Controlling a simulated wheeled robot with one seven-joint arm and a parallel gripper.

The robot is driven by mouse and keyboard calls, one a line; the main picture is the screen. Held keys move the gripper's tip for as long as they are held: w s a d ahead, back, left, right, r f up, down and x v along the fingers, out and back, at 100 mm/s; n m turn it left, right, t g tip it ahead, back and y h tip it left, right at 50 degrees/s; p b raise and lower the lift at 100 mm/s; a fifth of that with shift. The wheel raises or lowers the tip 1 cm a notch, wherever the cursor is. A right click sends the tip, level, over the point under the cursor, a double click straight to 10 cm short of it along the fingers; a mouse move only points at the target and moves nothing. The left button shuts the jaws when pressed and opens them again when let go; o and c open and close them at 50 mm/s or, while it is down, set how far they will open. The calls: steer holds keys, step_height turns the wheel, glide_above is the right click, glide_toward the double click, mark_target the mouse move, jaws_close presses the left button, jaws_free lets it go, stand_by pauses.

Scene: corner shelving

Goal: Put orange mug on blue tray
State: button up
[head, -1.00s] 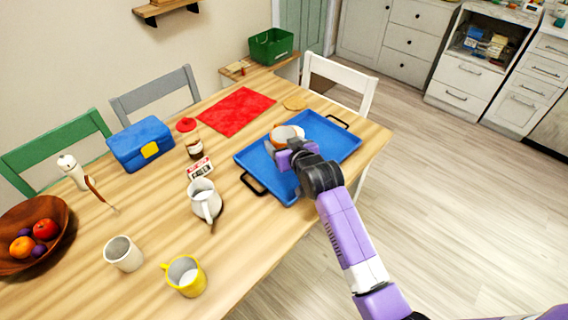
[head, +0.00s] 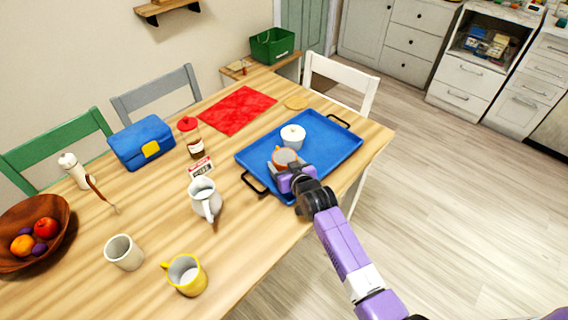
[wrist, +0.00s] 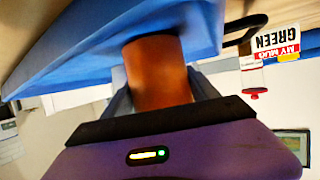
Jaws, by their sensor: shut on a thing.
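The orange mug (head: 284,156) is at the left part of the blue tray (head: 335,150), upright with its open top showing in the head view. My gripper (head: 291,172) is shut on the mug from the near side. In the wrist view the mug (wrist: 157,72) is between the fingers, close against the blue tray surface (wrist: 100,40). I cannot tell whether its base touches the tray.
A yellow mug (head: 186,275) and a white cup (head: 123,252) are nearer. The right part of the tray is clear.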

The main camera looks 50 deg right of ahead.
steer(key=shift+f, duration=0.1)
steer(key=o, duration=1.7)
